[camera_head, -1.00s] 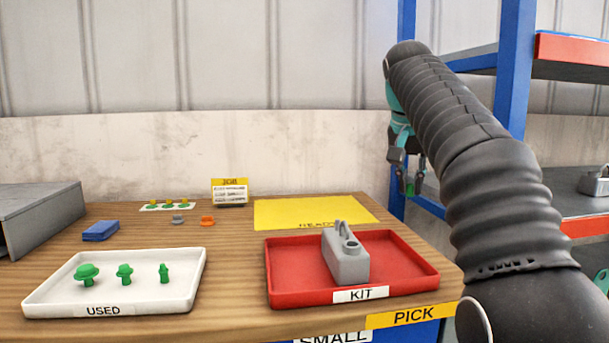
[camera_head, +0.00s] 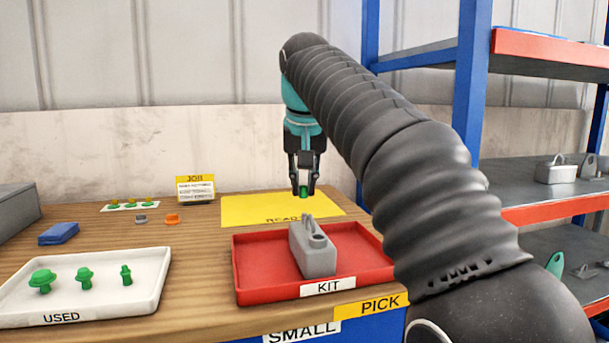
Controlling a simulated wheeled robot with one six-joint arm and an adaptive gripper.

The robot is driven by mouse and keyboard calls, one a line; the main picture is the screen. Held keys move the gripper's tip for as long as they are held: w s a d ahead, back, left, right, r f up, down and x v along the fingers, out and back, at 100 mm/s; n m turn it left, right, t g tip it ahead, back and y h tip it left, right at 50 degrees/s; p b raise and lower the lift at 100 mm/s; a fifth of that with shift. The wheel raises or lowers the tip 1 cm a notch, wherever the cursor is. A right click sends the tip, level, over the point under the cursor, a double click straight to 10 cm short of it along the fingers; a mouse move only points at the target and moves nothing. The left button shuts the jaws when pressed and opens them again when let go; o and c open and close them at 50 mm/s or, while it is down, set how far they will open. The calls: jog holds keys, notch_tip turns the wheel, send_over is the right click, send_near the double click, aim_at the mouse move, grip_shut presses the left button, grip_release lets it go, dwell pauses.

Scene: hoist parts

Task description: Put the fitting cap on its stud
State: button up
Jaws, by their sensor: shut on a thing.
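My gripper (camera_head: 303,188) points straight down, with its fingers shut on a small green piece (camera_head: 304,191). Most of the piece is hidden between the fingers, so I cannot tell whether it is a cap. That part stands in the red KIT tray (camera_head: 375,262) and has a raised round neck (camera_head: 317,240) and a lug on top. I cannot tell which feature is the stud. A grey ring-like piece (camera_head: 140,219) and an orange one (camera_head: 172,219) lie on the table.
The white USED tray (camera_head: 150,285) holds several green pieces. A white strip (camera_head: 131,206) with several small yellow-green pieces, a JOB card (camera_head: 195,189) and a blue block (camera_head: 59,233) stand further back. The yellow READY mat (camera_head: 245,208) is empty. Blue shelving (camera_head: 471,85) stands at right.

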aim_at(304, 213)
jog(key=shift+f+b, duration=0.8)
jog(key=shift+f, duration=0.4)
jog(key=shift+r, duration=0.1)
jog(key=shift+s+p, duration=0.15)
jog(key=shift+p, duration=0.15)
jog(key=shift+f+b, duration=0.35)
jog(key=shift+f, duration=1.05)
dwell(0.5)
jog(key=o, duration=0.7)
jog(key=shift+r, duration=0.1)
